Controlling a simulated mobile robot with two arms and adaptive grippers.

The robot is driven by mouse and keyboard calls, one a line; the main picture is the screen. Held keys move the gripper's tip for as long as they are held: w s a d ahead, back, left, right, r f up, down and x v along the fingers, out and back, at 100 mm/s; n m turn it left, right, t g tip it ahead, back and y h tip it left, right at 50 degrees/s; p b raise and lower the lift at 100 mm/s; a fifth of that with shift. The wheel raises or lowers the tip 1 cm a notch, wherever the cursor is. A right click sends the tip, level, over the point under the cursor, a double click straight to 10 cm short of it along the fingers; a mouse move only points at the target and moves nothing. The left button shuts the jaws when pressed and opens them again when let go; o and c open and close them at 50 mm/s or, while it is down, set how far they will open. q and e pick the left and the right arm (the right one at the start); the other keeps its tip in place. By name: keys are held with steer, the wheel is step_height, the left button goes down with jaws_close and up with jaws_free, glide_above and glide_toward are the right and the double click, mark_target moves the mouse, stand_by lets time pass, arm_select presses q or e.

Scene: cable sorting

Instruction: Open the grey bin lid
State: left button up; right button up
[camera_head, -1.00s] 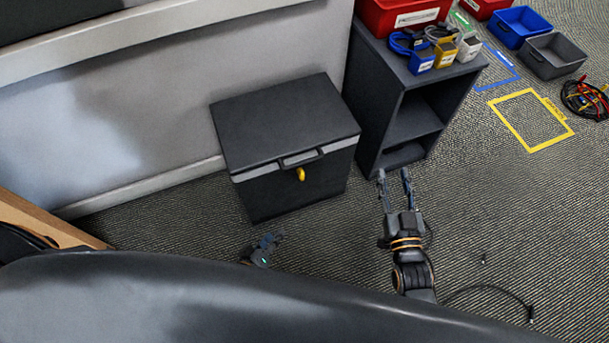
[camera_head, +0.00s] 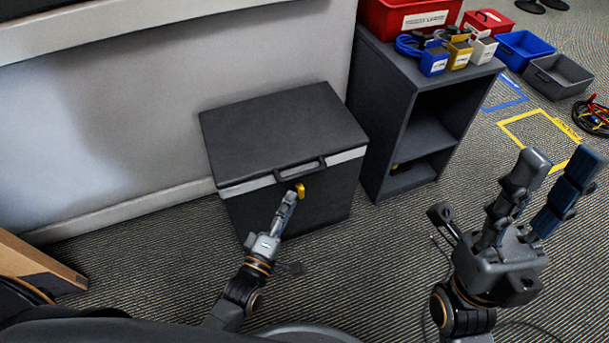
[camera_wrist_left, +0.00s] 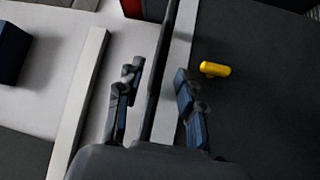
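The grey bin (camera_head: 325,205) is a dark chest against the wall, with its flat lid (camera_head: 280,130) closed. A dark handle (camera_head: 300,168) sits on the lid's front edge, above a light grey band. A yellow latch (camera_head: 300,188) hangs on the front; it also shows in the left wrist view (camera_wrist_left: 215,69). My left gripper (camera_head: 290,197) is in front of the bin, near the latch and handle. In the left wrist view its fingers (camera_wrist_left: 158,74) are apart, with the dark handle bar appearing between them; contact cannot be told. My right gripper (camera_head: 556,168) is open and empty, right of the bin.
A dark shelf unit (camera_head: 385,110) stands right of the bin, with a red crate (camera_head: 385,20) and small boxes on top. Blue (camera_head: 525,52) and grey (camera_head: 558,76) trays lie farther right. Carpet between bin and right gripper is clear.

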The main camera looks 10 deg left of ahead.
mark_target(304, 173)
arm_select(q)
steer(key=b+x, duration=0.2)
steer(key=x, duration=0.7)
steer(key=shift+w+d, duration=0.1)
steer(key=shift+w, duration=0.3)
steer(key=shift+c, duration=0.4)
jaws_close()
